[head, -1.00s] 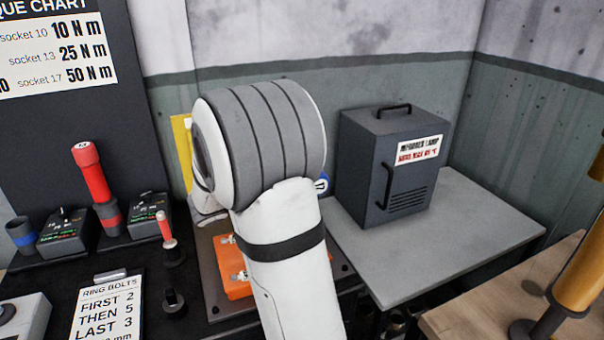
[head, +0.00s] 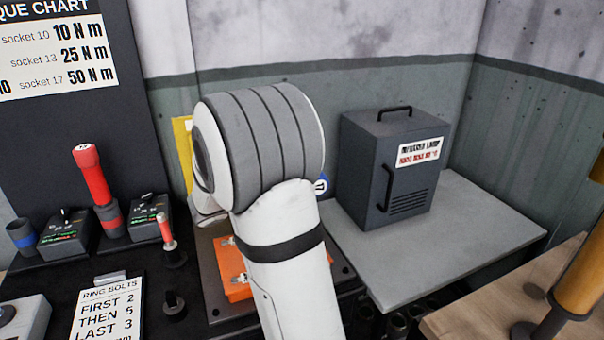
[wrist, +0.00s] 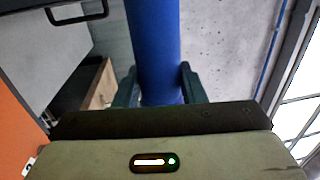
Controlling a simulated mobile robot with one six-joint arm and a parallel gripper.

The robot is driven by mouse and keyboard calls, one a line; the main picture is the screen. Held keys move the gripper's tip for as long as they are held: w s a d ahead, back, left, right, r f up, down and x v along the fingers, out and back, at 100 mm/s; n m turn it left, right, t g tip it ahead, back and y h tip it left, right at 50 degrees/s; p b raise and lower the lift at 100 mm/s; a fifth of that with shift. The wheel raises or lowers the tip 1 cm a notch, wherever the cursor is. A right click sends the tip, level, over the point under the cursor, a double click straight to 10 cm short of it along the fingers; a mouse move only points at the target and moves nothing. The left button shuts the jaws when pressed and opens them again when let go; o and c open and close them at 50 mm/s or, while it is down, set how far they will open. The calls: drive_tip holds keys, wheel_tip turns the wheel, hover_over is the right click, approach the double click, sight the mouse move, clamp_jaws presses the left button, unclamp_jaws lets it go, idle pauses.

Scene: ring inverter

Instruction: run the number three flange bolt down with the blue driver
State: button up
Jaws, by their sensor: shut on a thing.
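In the wrist view my gripper (wrist: 158,88) is shut on the blue driver (wrist: 155,40), a thick blue cylinder standing between the two dark fingers. The driver's ends are out of that view. In the head view my arm covers the middle, so the gripper and the driver are hidden behind it. An orange housing (head: 238,291) with bolts on its face sits on a dark plate, partly behind my arm. I cannot tell which bolt is number three, or whether the driver touches one.
A red driver (head: 92,177) stands in its holder at left, beside an empty blue-banded holder (head: 22,235). A sign (head: 107,308) lists the ring bolt order. A dark cabinet (head: 390,170) stands on the grey table (head: 480,240). An orange-yellow post (head: 580,280) is at right.

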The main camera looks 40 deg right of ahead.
drive_tip(key=shift+w+d+r, duration=0.15)
drive_tip(key=shift+w+d, duration=0.05)
drive_tip(key=shift+w, duration=0.5)
idle(1.1)
drive_tip(key=shift+s+a+b, duration=0.2)
drive_tip(key=shift+s+b, duration=0.25)
drive_tip(key=shift+s, duration=0.35)
drive_tip(key=shift+s+a+b, duration=0.25)
drive_tip(key=shift+s+b, duration=0.15)
drive_tip(key=shift+s, duration=0.4)
drive_tip(key=shift+s+a+b, duration=0.2)
drive_tip(key=shift+s+b, duration=0.25)
drive_tip(key=shift+s, duration=0.35)
